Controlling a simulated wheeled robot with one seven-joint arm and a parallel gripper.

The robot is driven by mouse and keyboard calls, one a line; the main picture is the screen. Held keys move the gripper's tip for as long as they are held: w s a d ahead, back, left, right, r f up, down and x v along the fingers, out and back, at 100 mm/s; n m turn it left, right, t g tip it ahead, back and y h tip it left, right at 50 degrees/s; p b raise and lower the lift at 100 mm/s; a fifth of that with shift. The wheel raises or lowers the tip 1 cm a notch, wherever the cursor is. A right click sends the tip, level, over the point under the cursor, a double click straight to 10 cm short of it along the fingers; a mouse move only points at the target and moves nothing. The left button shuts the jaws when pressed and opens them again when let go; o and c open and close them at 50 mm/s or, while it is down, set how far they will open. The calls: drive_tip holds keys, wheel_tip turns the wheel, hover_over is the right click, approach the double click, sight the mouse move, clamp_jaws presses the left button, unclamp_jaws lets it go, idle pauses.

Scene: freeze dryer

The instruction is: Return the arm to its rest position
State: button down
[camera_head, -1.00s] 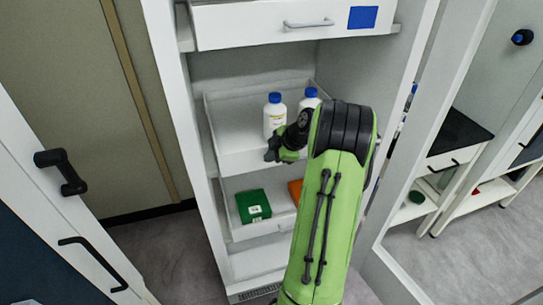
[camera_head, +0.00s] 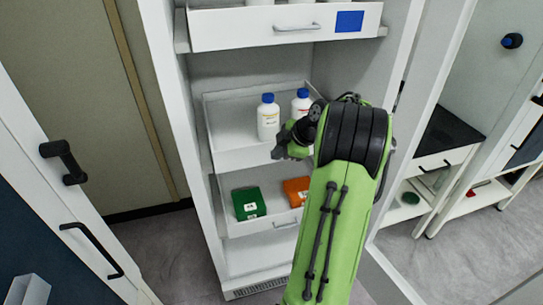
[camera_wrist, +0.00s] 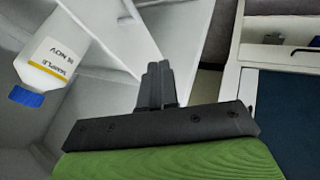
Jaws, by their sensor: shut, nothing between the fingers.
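My green arm reaches up from the bottom of the head view in front of the open white cabinet. My gripper (camera_wrist: 157,85) shows in the wrist view with its dark fingers together and nothing between them. In the head view its end is at the left of the bent wrist, in front of the middle drawer (camera_head: 240,158). A white bottle with a blue cap (camera_head: 268,118) stands in that drawer, and a second one (camera_head: 301,104) stands to its right, partly hidden by my wrist. A labelled bottle (camera_wrist: 50,62) also shows in the wrist view, apart from the fingers.
A lower drawer holds a green box (camera_head: 248,204) and an orange box (camera_head: 296,190). An upper drawer (camera_head: 230,30) with a blue label is above. An open door with black handles (camera_head: 65,162) stands at left, and a door panel at right. Grey floor is free.

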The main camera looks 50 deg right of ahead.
drive_tip(key=shift+p+v, duration=0.3)
drive_tip(key=shift+v, duration=1.35)
